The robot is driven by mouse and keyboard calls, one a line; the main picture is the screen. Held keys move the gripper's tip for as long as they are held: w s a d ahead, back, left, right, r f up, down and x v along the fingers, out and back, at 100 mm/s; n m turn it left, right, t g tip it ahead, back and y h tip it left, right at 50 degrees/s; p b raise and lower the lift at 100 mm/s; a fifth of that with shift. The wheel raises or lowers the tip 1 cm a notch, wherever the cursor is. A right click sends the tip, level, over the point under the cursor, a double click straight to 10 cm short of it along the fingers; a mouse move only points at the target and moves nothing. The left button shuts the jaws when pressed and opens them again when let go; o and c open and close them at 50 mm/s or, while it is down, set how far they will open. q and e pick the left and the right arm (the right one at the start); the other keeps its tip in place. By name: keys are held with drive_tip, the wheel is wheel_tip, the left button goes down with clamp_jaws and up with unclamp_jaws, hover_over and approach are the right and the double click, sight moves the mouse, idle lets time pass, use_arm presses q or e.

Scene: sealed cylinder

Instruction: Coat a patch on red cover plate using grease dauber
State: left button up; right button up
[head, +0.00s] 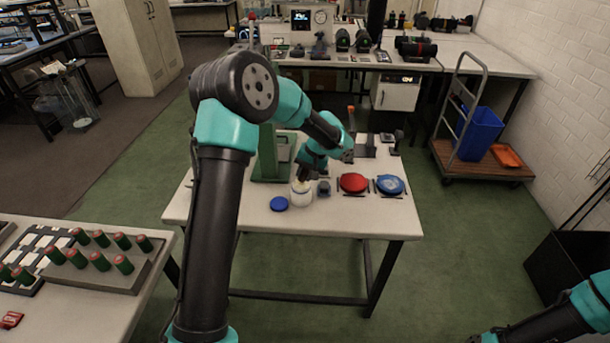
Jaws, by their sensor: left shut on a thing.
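The red cover plate (353,183) lies on the white table, right of its middle. A white jar (301,197) stands open to the left of it, with a blue lid (279,204) lying beside the jar. My left gripper (304,177) points down just above the jar's mouth. It is shut on a thin tool, taken to be the grease dauber; the tool is mostly hidden by the gripper and jar, and I cannot tell whether its tip is inside. My right arm shows at the lower right, its gripper outside the view.
A blue round plate (390,185) lies right of the red one. A small dark pot (324,188) stands between jar and red plate. A green stand (268,160) rises behind the jar. The table's front right corner (390,225) is clear.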

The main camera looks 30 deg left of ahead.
use_arm(q)
drive_tip(key=shift+r, duration=3)
drive_tip(key=s+d+f+m+t, duration=0.1)
drive_tip(key=d+f+m, duration=0.1)
drive_tip(key=d, duration=0.6)
drive_tip(key=s+d+f+m+t, duration=0.1)
drive_tip(key=d+f+m, duration=0.1)
drive_tip(key=d+m, duration=0.3)
drive_tip(key=d, duration=0.3)
drive_tip(key=shift+d, duration=0.3)
